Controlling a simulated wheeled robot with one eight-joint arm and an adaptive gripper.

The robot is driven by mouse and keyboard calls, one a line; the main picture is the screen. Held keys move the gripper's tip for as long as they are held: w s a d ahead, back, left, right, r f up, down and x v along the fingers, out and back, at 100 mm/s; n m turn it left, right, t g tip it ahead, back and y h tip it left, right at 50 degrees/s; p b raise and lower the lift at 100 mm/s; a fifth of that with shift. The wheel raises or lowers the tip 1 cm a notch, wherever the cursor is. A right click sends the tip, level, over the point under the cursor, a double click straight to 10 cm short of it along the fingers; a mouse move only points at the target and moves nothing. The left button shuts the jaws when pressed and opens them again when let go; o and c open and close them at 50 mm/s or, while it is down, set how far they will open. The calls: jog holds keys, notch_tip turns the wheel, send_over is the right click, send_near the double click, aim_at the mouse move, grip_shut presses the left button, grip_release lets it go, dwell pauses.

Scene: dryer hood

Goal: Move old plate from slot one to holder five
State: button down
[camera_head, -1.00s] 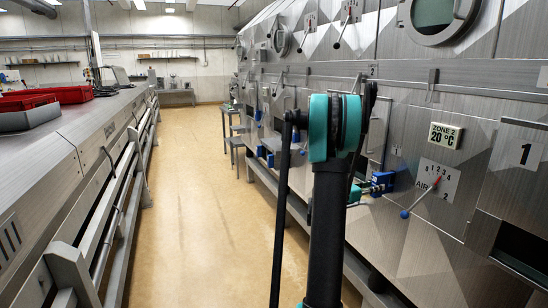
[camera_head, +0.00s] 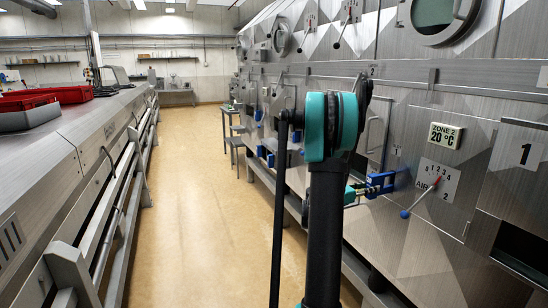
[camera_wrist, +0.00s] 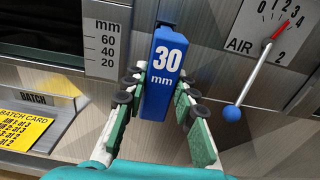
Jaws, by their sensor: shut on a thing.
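A blue plate handle (camera_wrist: 157,82) marked "30 mm" stands upright in the wrist view. My gripper (camera_wrist: 160,88) is shut on it, with a finger on each side. Its far end meets the steel front; I cannot tell how far it sits in any slot. In the head view my gripper (camera_head: 360,190) is at the steel wall beside the blue piece (camera_head: 382,180), partly hidden by my arm. No "old", slot one or holder five label is readable near it.
An AIR lever with a blue knob (camera_wrist: 232,113) is close on the right. A yellow batch card (camera_wrist: 27,118) is at lower left. The aisle floor (camera_head: 190,220) is clear. Red trays (camera_head: 50,95) stand on the left bench.

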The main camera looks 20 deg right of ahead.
jog(key=shift+a, duration=1.3)
jog(key=shift+s+a, duration=0.1)
jog(key=shift+a, duration=1)
jog(key=shift+s+a, duration=0.2)
jog(key=shift+a, duration=1.5)
jog(key=a, duration=1)
jog(key=shift+s, duration=0.4)
